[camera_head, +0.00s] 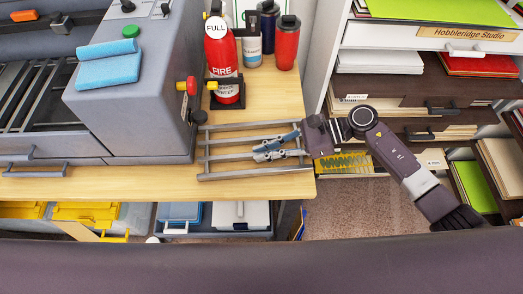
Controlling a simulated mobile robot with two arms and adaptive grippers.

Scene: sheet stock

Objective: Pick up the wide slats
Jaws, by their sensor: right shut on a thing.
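Several long grey slats (222,158) lie roughly side by side at the right end of the wooden table, with gaps between them. They run left to right, and crosswise pieces show near their ends. My right gripper (264,150) reaches in from the right over the middle of these slats. Its fingers are shut on one of the slats, and they hide part of it. I cannot tell whether this slat is lifted off the table, or which slats are the wide ones. My left gripper is not in view.
A large grey machine (135,110) stands on the wooden table (150,186) to the left of the slats. A red fire extinguisher (221,58), a red tumbler (287,45) and a dark bottle (268,25) stand behind. Paper shelves (383,92) are at the right.

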